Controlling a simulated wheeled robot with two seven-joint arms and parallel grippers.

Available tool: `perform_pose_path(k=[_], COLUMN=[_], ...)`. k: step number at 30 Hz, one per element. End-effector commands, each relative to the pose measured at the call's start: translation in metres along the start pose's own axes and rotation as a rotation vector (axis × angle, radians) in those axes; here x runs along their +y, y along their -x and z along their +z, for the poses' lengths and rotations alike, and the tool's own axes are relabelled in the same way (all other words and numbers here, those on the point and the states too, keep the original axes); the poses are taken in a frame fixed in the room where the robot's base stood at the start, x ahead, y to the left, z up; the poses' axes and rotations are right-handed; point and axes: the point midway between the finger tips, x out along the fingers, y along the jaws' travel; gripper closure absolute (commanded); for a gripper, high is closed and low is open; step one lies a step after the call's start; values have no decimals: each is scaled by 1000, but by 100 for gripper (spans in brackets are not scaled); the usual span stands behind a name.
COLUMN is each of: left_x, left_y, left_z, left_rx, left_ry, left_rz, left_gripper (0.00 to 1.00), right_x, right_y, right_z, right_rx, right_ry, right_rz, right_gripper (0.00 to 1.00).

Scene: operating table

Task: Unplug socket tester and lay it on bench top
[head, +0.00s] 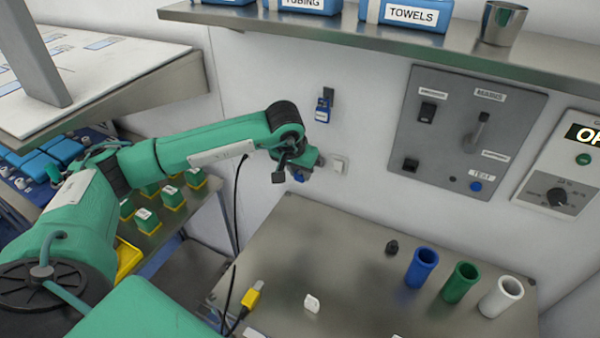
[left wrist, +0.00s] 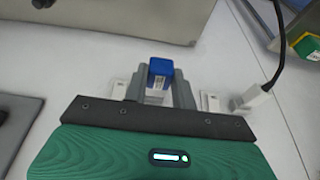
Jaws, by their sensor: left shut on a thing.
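My left gripper (head: 304,174) is at the back wall, just above the rear edge of the metal bench top (head: 330,235). In the left wrist view, its grey fingers (left wrist: 160,92) are shut on a small blue block with a pale label, the socket tester (left wrist: 160,68). The tester also shows as a bit of blue under the gripper in the head view (head: 299,178). White socket plates (left wrist: 210,102) show on both sides of the fingers. The gripper hides whether the tester is seated in a socket. My right gripper is not in view.
A white plug (left wrist: 252,98) with a black cable is close beside the gripper. A blue tagged item (head: 322,110) hangs on the wall above. Blue (head: 421,268), green (head: 460,283) and white (head: 501,297) cups stand on the bench's right. The bench's middle is clear.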

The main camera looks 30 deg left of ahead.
Motion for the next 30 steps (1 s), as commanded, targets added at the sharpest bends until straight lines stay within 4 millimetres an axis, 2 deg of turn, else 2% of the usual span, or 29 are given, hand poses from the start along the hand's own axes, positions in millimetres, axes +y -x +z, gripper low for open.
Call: perform_pose_path(k=[16,26,30], left_x=[0,0,13], left_y=[46,49,51], left_z=[-5,-4,4], left_rx=[1,0,-1], left_ry=[1,1,-9], left_rz=[-1,-1,3], left_gripper=[100,100,100], right_x=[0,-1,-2], right_y=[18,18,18], right_z=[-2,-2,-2], right_rx=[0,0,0], right_ry=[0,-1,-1], right_rz=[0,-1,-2], right_gripper=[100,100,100])
